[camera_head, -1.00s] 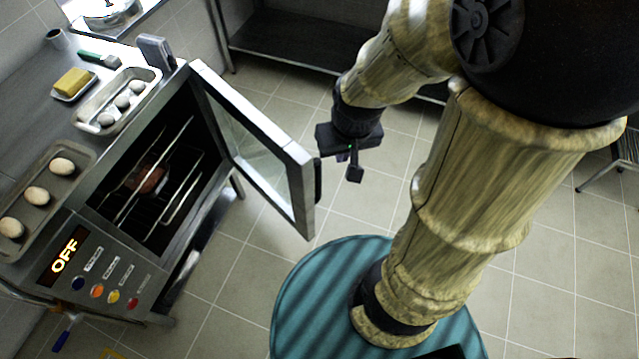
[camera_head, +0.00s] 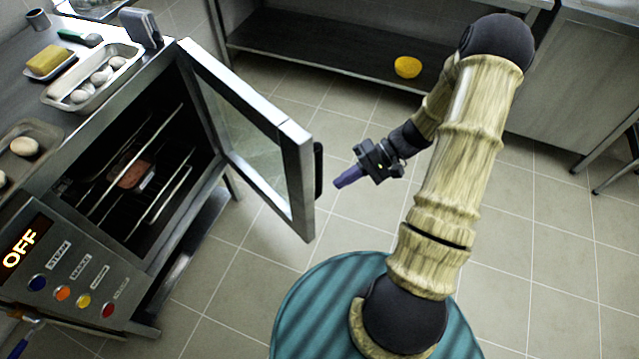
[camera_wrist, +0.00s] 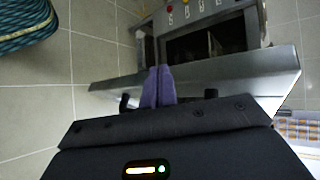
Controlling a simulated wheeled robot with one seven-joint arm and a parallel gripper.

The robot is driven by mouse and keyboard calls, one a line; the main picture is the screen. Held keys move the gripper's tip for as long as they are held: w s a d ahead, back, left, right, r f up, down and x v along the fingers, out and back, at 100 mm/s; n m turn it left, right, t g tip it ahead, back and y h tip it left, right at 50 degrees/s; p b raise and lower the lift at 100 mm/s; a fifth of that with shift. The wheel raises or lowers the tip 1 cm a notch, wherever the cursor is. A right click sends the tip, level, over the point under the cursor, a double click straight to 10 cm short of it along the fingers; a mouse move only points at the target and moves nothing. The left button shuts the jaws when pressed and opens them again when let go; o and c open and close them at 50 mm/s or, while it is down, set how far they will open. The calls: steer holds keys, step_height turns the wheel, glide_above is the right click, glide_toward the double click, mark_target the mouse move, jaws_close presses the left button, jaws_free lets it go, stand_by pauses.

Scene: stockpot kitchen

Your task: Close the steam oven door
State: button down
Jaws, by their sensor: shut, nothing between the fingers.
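The steam oven (camera_head: 66,262) stands at the left with its display reading OFF. Its glass door (camera_head: 244,130) is swung wide open toward the right, with a black handle (camera_head: 318,170) on its free edge. Inside the oven are wire racks and a reddish-brown item (camera_head: 133,173). My gripper (camera_head: 338,184) is shut and empty, just right of the handle, and its purple fingers point left toward the door. In the wrist view the shut fingers (camera_wrist: 159,88) overlap the door's edge (camera_wrist: 220,80); I cannot tell whether they touch it.
On the oven top are a tray of eggs (camera_head: 56,98), a yellow block on a small dish (camera_head: 47,61) and a second tray (camera_head: 45,134). A yellow bowl (camera_head: 408,67) sits on the low shelf behind.

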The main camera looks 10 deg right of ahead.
mark_target(319, 176)
steer(key=w+d+f+m+t+y+b, duration=0.1)
steer(key=w+d+f+t+y+b, duration=0.2)
steer(key=w+d+f+t+y, duration=0.1)
step_height(319, 176, down, 3)
steer(key=d+t, duration=0.1)
steer(key=t, duration=0.1)
steer(key=shift+w+t+y, duration=0.3)
steer(key=shift+y, duration=0.1)
steer(key=shift+m, duration=0.3)
steer(key=x, duration=1)
steer(key=shift+s+b, duration=0.1)
steer(key=shift+b, duration=0.3)
